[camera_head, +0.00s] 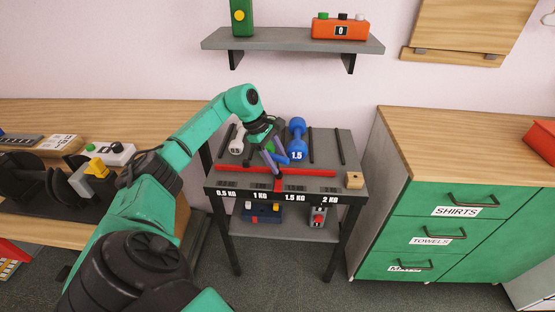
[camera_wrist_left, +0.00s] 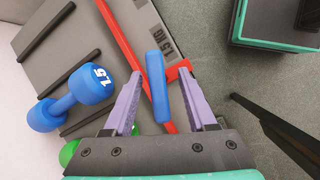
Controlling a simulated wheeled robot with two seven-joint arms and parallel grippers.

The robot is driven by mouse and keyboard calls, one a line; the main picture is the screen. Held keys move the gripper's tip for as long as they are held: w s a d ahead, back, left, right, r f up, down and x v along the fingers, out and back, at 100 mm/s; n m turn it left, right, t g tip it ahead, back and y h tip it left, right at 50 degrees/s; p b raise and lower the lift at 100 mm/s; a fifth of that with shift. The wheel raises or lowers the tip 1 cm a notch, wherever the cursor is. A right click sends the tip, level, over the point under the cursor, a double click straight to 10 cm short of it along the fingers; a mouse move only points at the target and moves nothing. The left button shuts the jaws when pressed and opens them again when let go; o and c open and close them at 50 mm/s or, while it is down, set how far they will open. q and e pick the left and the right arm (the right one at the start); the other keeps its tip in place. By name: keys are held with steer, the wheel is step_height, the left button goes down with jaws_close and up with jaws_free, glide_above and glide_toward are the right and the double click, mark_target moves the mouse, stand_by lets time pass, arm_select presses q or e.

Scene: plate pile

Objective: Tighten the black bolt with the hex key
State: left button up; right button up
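My left gripper (camera_head: 271,155) is low over the dumbbell rack, its purple fingers pointing down. In the left wrist view the gripper (camera_wrist_left: 160,74) is open, with a slim blue bar (camera_wrist_left: 157,85) between the fingers and a gap on each side. I cannot tell if this bar is the hex key. A red T-shaped bar (camera_head: 240,170) lies along the front of the rack; it also shows behind the blue bar in the wrist view (camera_wrist_left: 124,48). I cannot make out a black bolt. My right gripper is not in view.
A blue 1.5 dumbbell (camera_head: 297,140) stands close to the gripper, with a green one (camera_wrist_left: 70,152) partly hidden and a white one (camera_head: 237,143) to the left. A small wooden block (camera_head: 354,180) sits at the rack's right corner. A drawer cabinet (camera_head: 440,190) stands to the right.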

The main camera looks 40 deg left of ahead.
arm_select(q)
steer(key=v, duration=1.4)
steer(key=shift+r+p, duration=0.25)
steer(key=shift+p, duration=0.05)
steer(key=shift+a, duration=0.15)
